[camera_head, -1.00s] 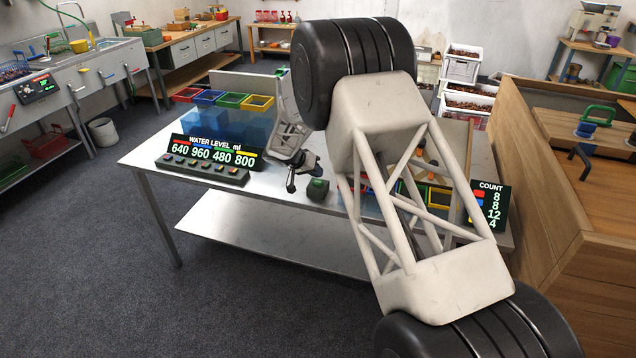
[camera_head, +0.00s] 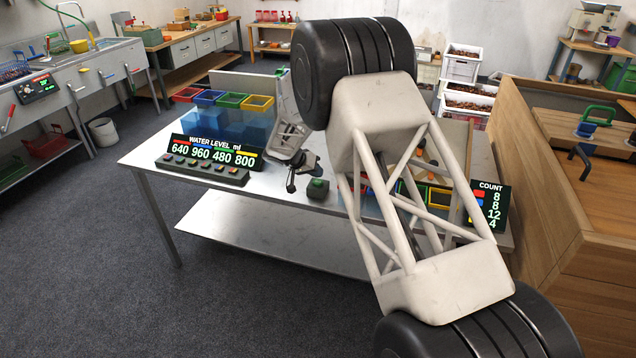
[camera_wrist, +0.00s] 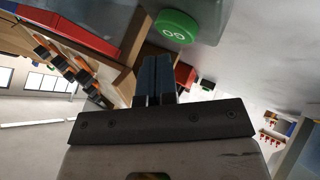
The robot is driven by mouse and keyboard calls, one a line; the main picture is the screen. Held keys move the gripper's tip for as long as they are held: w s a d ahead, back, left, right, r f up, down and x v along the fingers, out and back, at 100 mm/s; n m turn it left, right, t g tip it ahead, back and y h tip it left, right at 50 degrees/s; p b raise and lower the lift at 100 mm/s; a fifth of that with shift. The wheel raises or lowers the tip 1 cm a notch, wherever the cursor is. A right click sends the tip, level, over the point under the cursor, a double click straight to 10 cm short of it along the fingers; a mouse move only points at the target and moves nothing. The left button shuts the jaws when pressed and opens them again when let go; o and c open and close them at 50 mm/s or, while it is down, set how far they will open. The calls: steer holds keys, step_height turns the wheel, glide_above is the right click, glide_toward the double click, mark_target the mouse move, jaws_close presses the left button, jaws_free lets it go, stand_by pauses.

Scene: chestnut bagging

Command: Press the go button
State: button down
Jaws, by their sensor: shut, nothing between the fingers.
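The go button is a green round cap on a dark box (camera_head: 317,188) near the front edge of the metal table (camera_head: 265,192). In the wrist view its green top with a white mark (camera_wrist: 176,27) shows just beyond my fingertips. My gripper (camera_head: 291,187) is left of the button in the head view, with its fingers close to the tabletop. In the wrist view my gripper (camera_wrist: 158,62) has its two fingers together, with nothing between them. A gap shows between the fingers and the button in the head view.
A water level display (camera_head: 215,152) with a row of buttons (camera_head: 202,171) stands left on the table. Blue, green, red and yellow bins (camera_head: 225,100) sit behind it. A count display (camera_head: 489,208) stands at the right. My arm hides much of the table's right half.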

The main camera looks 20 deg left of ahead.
mark_target(317, 181)
steer(key=shift+f, duration=0.85)
stand_by(1.3)
steer(key=shift+r, duration=0.85)
steer(key=shift+r, duration=0.1)
steer(key=shift+r, duration=2.4)
